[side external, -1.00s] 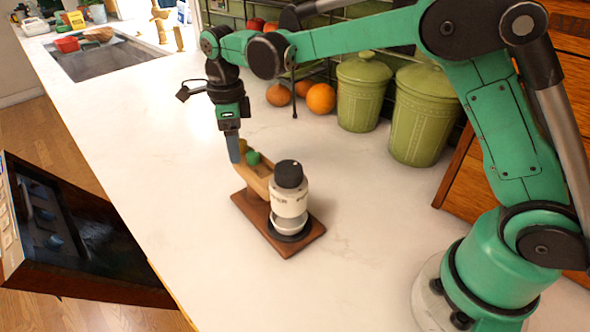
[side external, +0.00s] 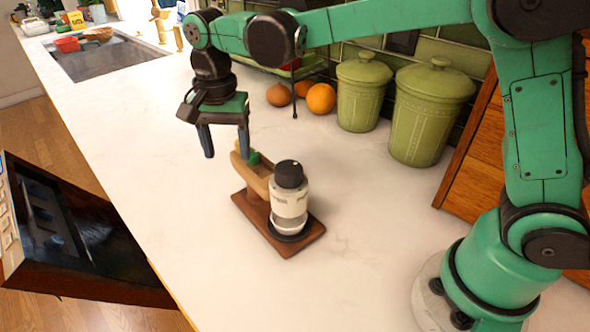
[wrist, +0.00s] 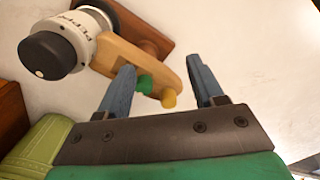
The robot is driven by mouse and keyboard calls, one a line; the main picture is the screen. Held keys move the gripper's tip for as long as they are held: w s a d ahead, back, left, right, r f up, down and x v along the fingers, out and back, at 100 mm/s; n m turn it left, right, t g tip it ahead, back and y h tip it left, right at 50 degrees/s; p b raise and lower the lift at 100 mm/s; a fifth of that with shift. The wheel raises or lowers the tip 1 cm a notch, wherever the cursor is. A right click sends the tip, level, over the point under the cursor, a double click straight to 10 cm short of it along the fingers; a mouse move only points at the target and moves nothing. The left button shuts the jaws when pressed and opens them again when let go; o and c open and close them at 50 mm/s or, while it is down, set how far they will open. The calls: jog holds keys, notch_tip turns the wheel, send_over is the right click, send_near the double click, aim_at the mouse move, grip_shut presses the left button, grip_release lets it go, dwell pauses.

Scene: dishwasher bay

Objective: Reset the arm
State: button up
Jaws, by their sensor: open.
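My gripper (side external: 226,148) is open and empty above the counter, its two blue-grey fingers spread apart and pointing down. In the wrist view my gripper (wrist: 160,85) shows both fingers with nothing held between them. A wooden holder (side external: 262,220) with a brown base stands on the counter, just beyond the fingers toward the camera. A white pepper shaker (side external: 289,200) with a black cap stands upright on it. The shaker also shows in the wrist view (wrist: 72,38). Green and yellow knobs sit at the holder's end, close below the fingertips in the picture.
Two green canisters (side external: 432,115) and oranges (side external: 321,99) stand along the tiled back wall. A sink (side external: 105,57) is at the far left. The white counter (side external: 130,130) is clear around the holder.

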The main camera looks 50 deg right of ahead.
jog(key=shift+n+t, duration=0.7)
jog(key=shift+n, duration=0.2)
jog(key=shift+s+d+r, duration=0.3)
jog(key=shift+d+r, duration=0.1)
jog(key=shift+r, duration=0.2)
jog(key=shift+s+d+r, duration=0.25)
jog(key=shift+d+r, duration=0.2)
jog(key=shift+r, duration=0.2)
jog(key=shift+s+d+r, duration=0.3)
jog(key=shift+d+r, duration=0.1)
jog(key=shift+r, duration=0.2)
